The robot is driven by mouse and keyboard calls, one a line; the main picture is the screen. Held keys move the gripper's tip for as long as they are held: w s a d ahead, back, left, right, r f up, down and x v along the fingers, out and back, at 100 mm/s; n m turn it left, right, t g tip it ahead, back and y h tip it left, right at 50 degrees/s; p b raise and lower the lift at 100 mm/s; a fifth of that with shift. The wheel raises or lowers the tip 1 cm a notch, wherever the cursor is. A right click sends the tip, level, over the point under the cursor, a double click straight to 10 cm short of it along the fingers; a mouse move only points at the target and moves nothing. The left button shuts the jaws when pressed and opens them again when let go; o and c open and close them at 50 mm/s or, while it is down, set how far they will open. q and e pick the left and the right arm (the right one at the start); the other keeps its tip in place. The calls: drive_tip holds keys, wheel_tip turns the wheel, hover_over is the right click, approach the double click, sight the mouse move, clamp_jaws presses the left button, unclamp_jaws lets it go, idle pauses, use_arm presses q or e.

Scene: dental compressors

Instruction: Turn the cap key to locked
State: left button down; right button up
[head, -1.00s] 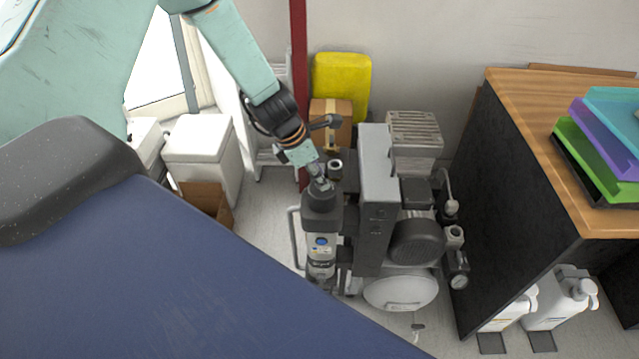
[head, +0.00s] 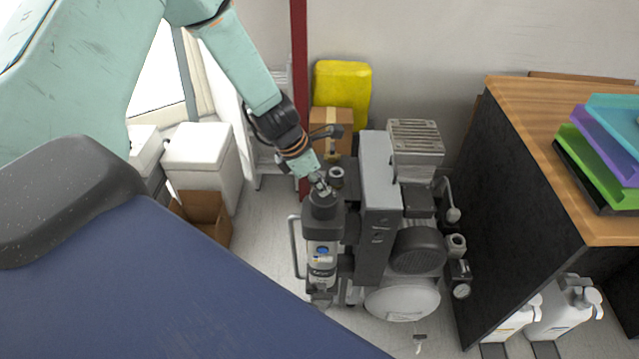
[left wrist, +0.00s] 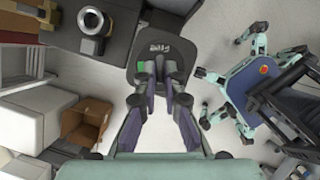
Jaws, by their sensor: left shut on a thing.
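The cap (head: 323,207) is a dark, rounded top on an upright canister (head: 322,265) with a pale label, at the left side of the compressor (head: 378,210). My left gripper (head: 321,187) comes down onto the cap from above. I cannot read the key's position. My right gripper is not in view.
A short open port (head: 337,176) stands just behind the cap. A cardboard box (head: 330,130) and yellow container (head: 342,85) are behind. A wooden-topped cabinet (head: 545,120) stands right, a blue padded surface (head: 170,285) front left.

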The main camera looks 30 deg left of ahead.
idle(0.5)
use_arm(q)
drive_tip(key=shift+a+r+m+g+h+p, duration=0.1)
drive_tip(key=shift+m+g+h+p, duration=0.2)
drive_tip(key=shift+m+p, duration=0.6)
drive_tip(key=shift+w+m+p, duration=0.1)
drive_tip(key=shift+m+p, duration=0.25)
drive_tip(key=shift+m, duration=0.55)
drive_tip(key=shift+m+g+h, duration=0.3)
drive_tip(key=shift+m+g, duration=0.2)
drive_tip(key=shift+m, duration=0.5)
drive_tip(key=shift+w+m+g+h, duration=0.15)
drive_tip(key=shift+m+g+h, duration=0.25)
drive_tip(key=shift+m, duration=1)
drive_tip(key=shift+a, duration=0.1)
drive_tip(key=c, duration=1.5)
unclamp_jaws()
drive_tip(key=shift+o, duration=0.2)
